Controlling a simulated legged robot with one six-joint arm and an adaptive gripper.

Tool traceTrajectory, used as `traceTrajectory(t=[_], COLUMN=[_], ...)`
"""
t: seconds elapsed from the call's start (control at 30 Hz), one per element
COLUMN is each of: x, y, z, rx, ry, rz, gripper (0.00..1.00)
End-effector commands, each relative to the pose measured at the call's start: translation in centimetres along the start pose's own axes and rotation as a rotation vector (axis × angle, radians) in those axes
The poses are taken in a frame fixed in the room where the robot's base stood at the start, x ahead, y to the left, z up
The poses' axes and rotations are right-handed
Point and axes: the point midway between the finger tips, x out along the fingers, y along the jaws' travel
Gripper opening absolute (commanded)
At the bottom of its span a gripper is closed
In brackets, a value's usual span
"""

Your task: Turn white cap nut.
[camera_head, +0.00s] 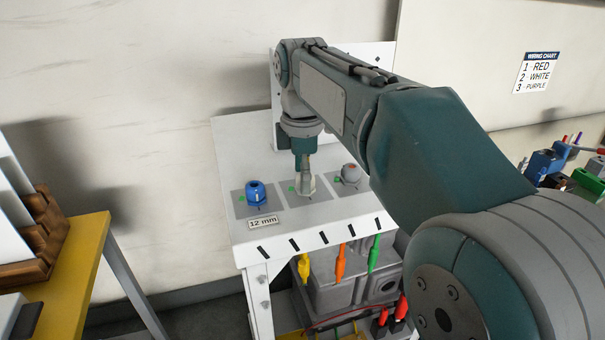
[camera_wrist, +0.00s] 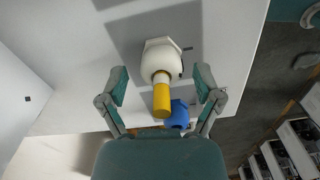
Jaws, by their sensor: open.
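The white cap nut (camera_wrist: 162,62) stands on the white bench top, with a hexagonal base and a rounded body. It is also in the head view (camera_head: 306,188), on the middle grey pad and partly covered by my gripper (camera_head: 304,168). In the wrist view my gripper (camera_wrist: 160,82) is open, with one finger on each side of the nut and a visible gap to both. A yellow cylinder (camera_wrist: 162,100) shows between the fingers, in line with the nut. I cannot tell whether it is fixed to the nut.
A blue cap (camera_head: 256,193) sits on the left pad and a grey round cap (camera_head: 351,173) on the right pad. A 12 mm label (camera_head: 263,222) lies in front. Coloured clips (camera_head: 341,259) hang from the bench's front edge. A yellow-edged table (camera_head: 75,270) stands left.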

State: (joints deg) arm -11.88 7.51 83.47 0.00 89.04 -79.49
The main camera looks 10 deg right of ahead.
Motion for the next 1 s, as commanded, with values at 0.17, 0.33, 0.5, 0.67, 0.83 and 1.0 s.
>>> traceTrajectory(t=[0.17,0.33,0.5,0.67,0.83,1.0], x=[-0.06,-0.05,0.0,0.04,0.07,0.1], y=[0.0,0.02,0.04,0.05,0.05,0.05], z=[0.15,0.1,0.03,0.02,0.0,-0.01], rx=[0.0,0.0,0.002,0.021,0.087,0.206], ry=[0.001,0.0,-0.001,-0.001,-0.001,0.0], rz=[0.0,0.001,0.0,0.0,-0.001,-0.001], gripper=[0.65,0.01,0.01,0.01,0.01,0.01])
